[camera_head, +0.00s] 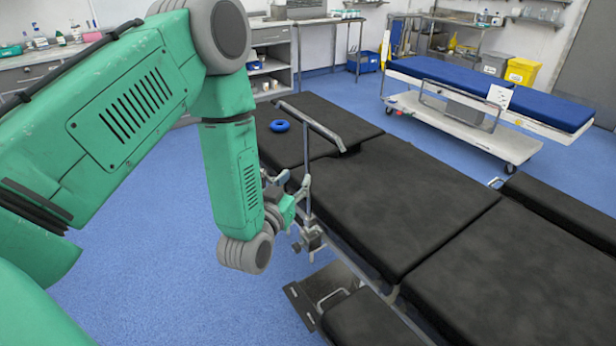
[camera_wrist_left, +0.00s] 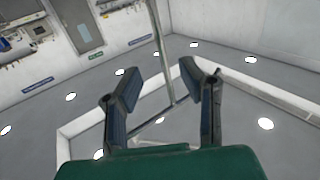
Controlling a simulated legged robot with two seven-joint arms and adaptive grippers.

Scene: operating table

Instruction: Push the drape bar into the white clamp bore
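The grey drape bar (camera_head: 306,150) stands roughly upright at the near side of the black operating table, with a long top arm reaching over the padding. My left gripper (camera_head: 302,192) is low beside its post. In the left wrist view the bar (camera_wrist_left: 161,50) runs between the two fingers of my left gripper (camera_wrist_left: 160,68), with visible gaps on both sides, so the fingers look open. A pale clamp (camera_head: 312,238) sits on the table's side rail, just below the gripper. The bar's lower end and the bore are not clear. My right gripper is not in view.
The operating table (camera_head: 395,200) has a blue ring (camera_head: 279,126) on its head section. A dark pad on a frame (camera_head: 320,290) lies low at the near side. A blue-topped trolley (camera_head: 490,90) stands at the back right. Blue floor (camera_head: 150,270) is clear at left.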

